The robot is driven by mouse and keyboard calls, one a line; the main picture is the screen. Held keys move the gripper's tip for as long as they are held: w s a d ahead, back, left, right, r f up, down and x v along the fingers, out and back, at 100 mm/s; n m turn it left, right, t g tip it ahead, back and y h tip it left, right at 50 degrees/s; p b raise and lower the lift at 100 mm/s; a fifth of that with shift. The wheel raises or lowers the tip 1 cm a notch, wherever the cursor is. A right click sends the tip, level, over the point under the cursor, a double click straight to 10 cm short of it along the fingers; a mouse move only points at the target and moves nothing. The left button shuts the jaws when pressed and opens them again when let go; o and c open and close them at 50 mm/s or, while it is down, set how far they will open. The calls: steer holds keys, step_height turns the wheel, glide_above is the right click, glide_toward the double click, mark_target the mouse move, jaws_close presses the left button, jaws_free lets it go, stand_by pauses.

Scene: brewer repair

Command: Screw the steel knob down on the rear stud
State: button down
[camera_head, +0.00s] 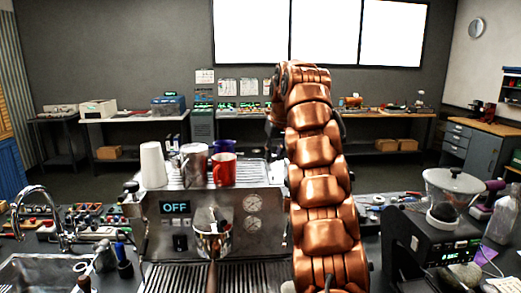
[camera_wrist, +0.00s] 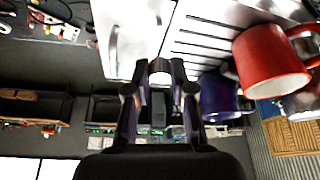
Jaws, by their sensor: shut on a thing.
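In the wrist view my gripper (camera_wrist: 160,73) is shut on a small pale metal piece, which looks like the steel knob (camera_wrist: 159,79). The fingers cover most of it. The knob is at the edge of the brewer's bright metal top (camera_wrist: 132,38); I cannot tell whether it touches the stud. The rear stud cannot be made out in either view. In the head view the brewer (camera_head: 175,231) stands in the middle, its display reading OFF. My copper arm reaches over its right side and hides the knob and most of my gripper.
A red mug (camera_head: 224,171), a blue mug (camera_head: 222,147), a steel cup (camera_head: 194,160) and white stacked cups (camera_head: 152,165) stand on the brewer's slatted top. The red mug (camera_wrist: 270,58) is right of my gripper in the wrist view. A grinder (camera_head: 446,235) stands at the right.

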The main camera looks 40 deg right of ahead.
mark_target(274, 162)
steer(key=shift+w+f, duration=0.1)
steer(key=shift+f, duration=0.15)
steer(key=shift+a+f, duration=0.1)
steer(key=shift+f, duration=0.55)
steer(key=shift+f+b, duration=0.8)
steer(key=shift+f, duration=0.2)
steer(key=shift+s+a+b, duration=0.1)
steer(key=shift+s+b, duration=0.25)
steer(key=shift+b, duration=0.2)
stand_by(0.5)
